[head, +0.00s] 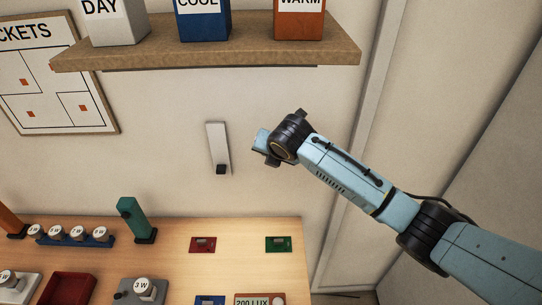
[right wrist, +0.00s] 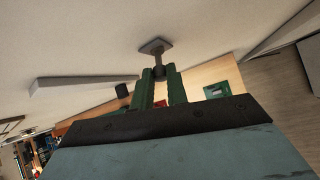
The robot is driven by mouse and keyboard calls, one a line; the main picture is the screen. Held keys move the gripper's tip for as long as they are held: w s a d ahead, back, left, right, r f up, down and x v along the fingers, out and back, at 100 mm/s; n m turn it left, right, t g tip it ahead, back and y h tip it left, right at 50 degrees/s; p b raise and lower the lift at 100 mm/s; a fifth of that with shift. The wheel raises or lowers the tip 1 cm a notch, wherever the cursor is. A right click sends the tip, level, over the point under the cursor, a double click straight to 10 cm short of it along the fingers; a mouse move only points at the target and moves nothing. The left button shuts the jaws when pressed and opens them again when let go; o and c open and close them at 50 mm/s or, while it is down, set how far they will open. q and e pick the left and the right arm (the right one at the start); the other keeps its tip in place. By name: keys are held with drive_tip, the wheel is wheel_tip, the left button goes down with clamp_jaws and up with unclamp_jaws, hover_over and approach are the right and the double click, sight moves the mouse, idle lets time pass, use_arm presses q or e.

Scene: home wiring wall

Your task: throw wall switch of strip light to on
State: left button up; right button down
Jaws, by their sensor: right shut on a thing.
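The wall switch shows in the right wrist view as a small brown plate (right wrist: 155,47) on the wall, with a dark lever (right wrist: 158,70) standing out from it. My right gripper (right wrist: 160,78) has its green fingers on either side of the lever's knob and is shut on it. In the head view my right wrist hides the switch and the fingers. The strip light, a pale bar (head: 217,145) with a black end block, is on the wall to the left of my wrist; it also shows in the right wrist view (right wrist: 80,84). My left gripper is out of view.
A wooden shelf (head: 340,52) with DAY, COOL and WARM boxes juts out above my wrist. Below is a wooden table (head: 240,258) with a red card (head: 203,244), a green card (head: 278,244), a green upright piece (head: 133,218) and several bulbs.

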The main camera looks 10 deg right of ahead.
drive_tip(key=shift+w+r+g, duration=0.2)
drive_tip(key=shift+g, duration=0.3)
drive_tip(key=c, duration=1.4)
unclamp_jaws()
drive_tip(key=shift+d, duration=0.1)
drive_tip(key=b+v, duration=0.1)
drive_tip(key=v, duration=1.2)
drive_tip(key=shift+d+r, duration=0.1)
drive_tip(key=shift+r, duration=0.15)
